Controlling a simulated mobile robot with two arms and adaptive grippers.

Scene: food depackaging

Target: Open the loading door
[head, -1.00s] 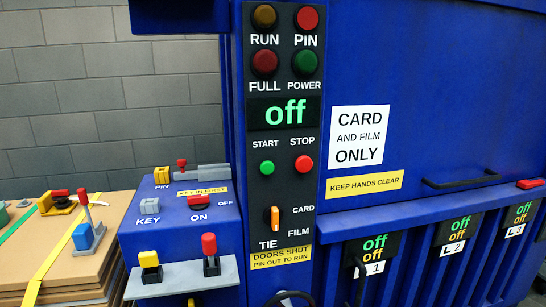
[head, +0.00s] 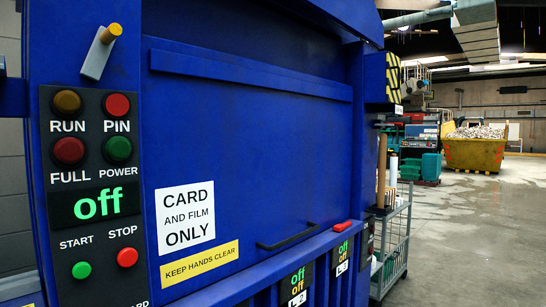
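The loading door is the large blue panel (head: 250,130) on the front of the blue machine. It looks closed. A black bar handle (head: 288,237) sits low on it. A small red piece (head: 342,227) lies on the ledge right of the handle. A grey lever with a yellow end (head: 101,52) is at the upper left, above the control panel (head: 92,200). The panel display (head: 97,204) reads "off" in green. Neither of my grippers shows in the head view.
A grey wire trolley (head: 393,240) with upright rolls stands right of the machine. Farther back are teal crates (head: 431,167) and a yellow skip (head: 474,153) full of pale material. The concrete floor (head: 470,240) at the right is open.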

